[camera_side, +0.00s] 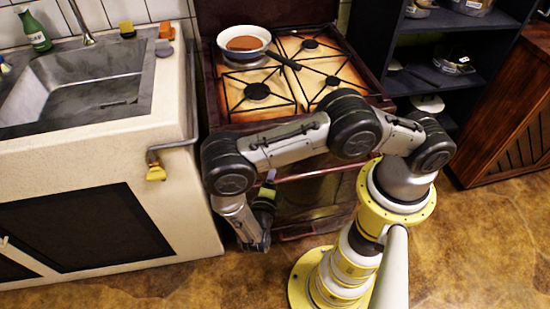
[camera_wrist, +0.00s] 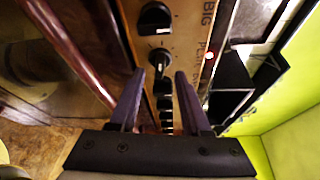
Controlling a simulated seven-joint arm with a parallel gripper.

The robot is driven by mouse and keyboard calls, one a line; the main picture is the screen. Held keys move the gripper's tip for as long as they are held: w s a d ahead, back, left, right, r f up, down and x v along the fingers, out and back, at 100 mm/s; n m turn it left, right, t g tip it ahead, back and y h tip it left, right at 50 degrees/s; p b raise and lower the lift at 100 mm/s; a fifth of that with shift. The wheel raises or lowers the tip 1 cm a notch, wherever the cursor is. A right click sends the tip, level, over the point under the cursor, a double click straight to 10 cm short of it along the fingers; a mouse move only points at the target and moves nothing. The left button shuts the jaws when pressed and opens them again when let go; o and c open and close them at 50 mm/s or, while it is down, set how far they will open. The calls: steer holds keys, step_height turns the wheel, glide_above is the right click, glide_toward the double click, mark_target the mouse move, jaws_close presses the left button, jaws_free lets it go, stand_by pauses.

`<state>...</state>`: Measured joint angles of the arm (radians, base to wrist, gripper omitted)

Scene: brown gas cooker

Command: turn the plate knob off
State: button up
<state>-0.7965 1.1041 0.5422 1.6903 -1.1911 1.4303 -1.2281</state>
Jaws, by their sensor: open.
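In the wrist view a row of black knobs runs along the cooker's tan front panel (camera_wrist: 180,20). A knob with a pale pointer (camera_wrist: 160,60) sits between and just beyond my fingertips, beside lettering that appears to read "PLATE"; it looks like the plate knob. A larger-looking black knob (camera_wrist: 155,18) is above it, near the word "BIG". A red light (camera_wrist: 209,55) glows beside the lettering. My gripper (camera_wrist: 160,75) is open, its two dark fingers on either side of the knob row; contact cannot be told. In the side view my gripper (camera_side: 268,184) is low at the cooker's front left, and the knobs are hidden.
The brown cooker (camera_side: 225,106) carries a white pan (camera_side: 229,60) with brown contents on its back-left burner. A reddish rail (camera_side: 315,174) crosses its front. The sink counter (camera_side: 160,115) with a yellow-handled pipe (camera_side: 155,172) stands close on the left. Dark shelves (camera_side: 408,83) stand right.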

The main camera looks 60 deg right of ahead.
steer(key=shift+x, duration=1.8)
jaws_close()
